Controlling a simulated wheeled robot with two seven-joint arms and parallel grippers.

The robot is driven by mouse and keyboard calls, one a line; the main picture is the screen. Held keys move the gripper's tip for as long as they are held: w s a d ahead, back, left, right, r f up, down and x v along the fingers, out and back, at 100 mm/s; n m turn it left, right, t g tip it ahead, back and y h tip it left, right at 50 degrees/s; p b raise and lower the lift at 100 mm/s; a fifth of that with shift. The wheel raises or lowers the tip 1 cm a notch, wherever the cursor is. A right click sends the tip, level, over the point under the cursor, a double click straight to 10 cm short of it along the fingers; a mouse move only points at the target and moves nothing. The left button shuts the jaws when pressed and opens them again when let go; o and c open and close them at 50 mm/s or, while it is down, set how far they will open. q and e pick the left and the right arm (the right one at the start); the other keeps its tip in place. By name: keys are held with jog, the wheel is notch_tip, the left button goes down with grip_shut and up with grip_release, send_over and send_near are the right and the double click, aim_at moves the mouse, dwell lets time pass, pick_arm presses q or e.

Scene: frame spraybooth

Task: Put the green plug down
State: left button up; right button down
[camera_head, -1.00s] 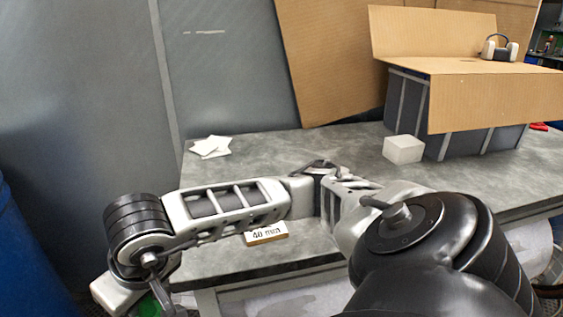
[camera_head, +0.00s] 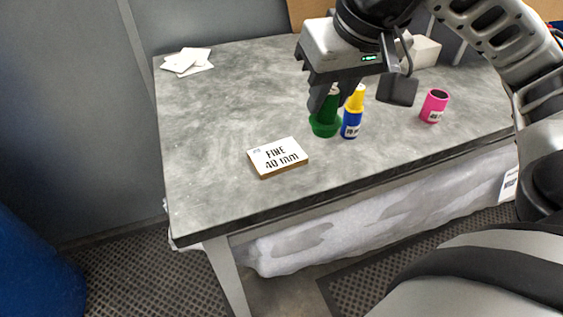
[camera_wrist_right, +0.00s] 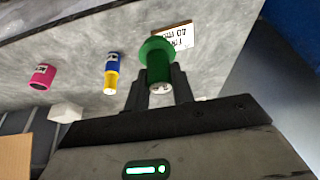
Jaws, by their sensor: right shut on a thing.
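The green plug (camera_head: 325,124) has a wide round flange at the bottom and a narrower stem. My right gripper (camera_head: 325,100) points down over the table and is shut on the stem. The right wrist view shows the green plug (camera_wrist_right: 158,62) between the fingers of the right gripper (camera_wrist_right: 160,88), flange away from the palm. The flange is at or just above the tabletop; I cannot tell if it touches. My left gripper is not in view.
A pink cylinder (camera_head: 434,105) stands further right. White sheets (camera_head: 187,62) lie back left. The grey table (camera_head: 215,130) is clear at left.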

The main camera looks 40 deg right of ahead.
jog(key=p, duration=0.4)
jog(key=shift+w+d+r, duration=0.15)
jog(key=shift+w+d, duration=0.05)
jog(key=shift+d, duration=0.1)
jog(key=w+a+f, duration=0.1)
jog(key=w+f, duration=0.2)
jog(key=w, duration=0.2)
jog(key=p, duration=0.2)
send_over(277, 154)
notch_tip(277, 154, down, 8)
jog(key=shift+f, duration=0.45)
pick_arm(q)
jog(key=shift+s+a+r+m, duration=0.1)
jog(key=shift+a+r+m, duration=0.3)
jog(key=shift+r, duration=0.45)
